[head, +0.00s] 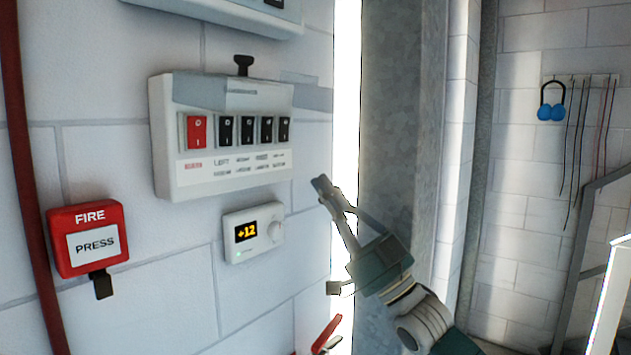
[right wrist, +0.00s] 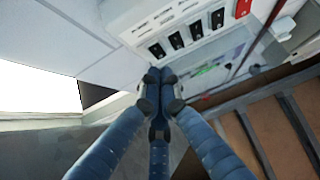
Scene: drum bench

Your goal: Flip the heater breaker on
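A white breaker panel (head: 222,182) hangs on the white block wall. It has one red rocker switch (head: 197,132) at the left and several black rocker switches (head: 247,130) to its right. The small labels below are too blurred to read, so I cannot tell which is the heater's. My right gripper (head: 322,187) is at the panel's lower right, apart from the switches in the head view. In the right wrist view its fingertips (right wrist: 158,82) are together and empty, near the black switch (right wrist: 157,50) farthest from the red one. My left gripper is not in view.
A thermostat (head: 254,232) showing +12 is below the panel. A red fire box (head: 88,240) is at the left, beside a red pipe (head: 28,170). A grey metal column (head: 400,120) stands to the right.

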